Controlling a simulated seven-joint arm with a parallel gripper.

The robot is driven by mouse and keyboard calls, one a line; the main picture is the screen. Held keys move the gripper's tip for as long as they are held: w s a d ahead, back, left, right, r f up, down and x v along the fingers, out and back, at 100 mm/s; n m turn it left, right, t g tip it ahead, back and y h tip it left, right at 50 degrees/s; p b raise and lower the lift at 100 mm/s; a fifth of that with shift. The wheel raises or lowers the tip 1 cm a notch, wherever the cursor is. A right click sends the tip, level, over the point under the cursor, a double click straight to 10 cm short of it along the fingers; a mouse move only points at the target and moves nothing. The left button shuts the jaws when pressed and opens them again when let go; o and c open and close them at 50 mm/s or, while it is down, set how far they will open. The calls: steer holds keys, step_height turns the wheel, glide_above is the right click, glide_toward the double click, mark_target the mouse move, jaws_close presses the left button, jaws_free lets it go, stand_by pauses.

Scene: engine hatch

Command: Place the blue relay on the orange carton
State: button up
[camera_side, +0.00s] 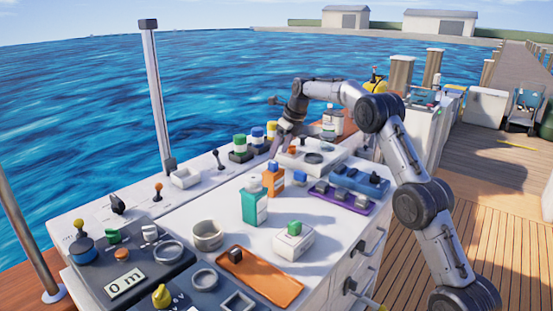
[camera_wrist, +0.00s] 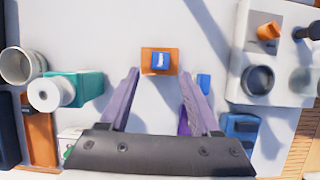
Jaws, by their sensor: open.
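The orange carton (camera_side: 274,182) stands upright on the white worktop beside a teal carton (camera_side: 255,208). A small blue block with a pale mark, which looks like the blue relay (camera_wrist: 160,60), sits on top of the orange carton (camera_wrist: 145,66) in the wrist view. A second small blue piece (camera_side: 301,174) stands on the worktop to the carton's right; it is partly behind a finger in the wrist view (camera_wrist: 203,83). My gripper (camera_wrist: 160,73) is open and empty, its fingers apart on either side of the carton's position in the picture. Their height above it cannot be told.
A purple tray (camera_side: 345,201) and a blue tray (camera_side: 365,184) lie to the right. A white box with a green top (camera_side: 293,240), a round cup (camera_side: 207,235) and an orange tray (camera_side: 258,279) are nearer. A white raised panel (camera_wrist: 270,90) stands at the wrist view's right.

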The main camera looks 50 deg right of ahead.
steer(key=v, duration=0.7)
steer(key=s+a+r+n, duration=0.4)
steer(key=s+a+n, duration=0.5)
steer(key=s+a+r+n, duration=0.3)
steer(key=s+a+n, duration=0.6)
steer(key=s, duration=0.1)
steer(key=s+a+f+n, duration=0.2)
steer(key=s+f+n, duration=0.1)
steer(key=s+n, duration=0.3)
steer(key=s+a+f+n, duration=0.2)
steer(key=s+f+n, duration=0.1)
steer(key=s+n, duration=0.3)
steer(key=s+a+f+n+t, duration=0.1)
steer(key=s+a+f+n, duration=0.2)
steer(key=s+n, duration=0.3)
steer(key=s+f, duration=0.1)
steer(key=s, duration=0.2)
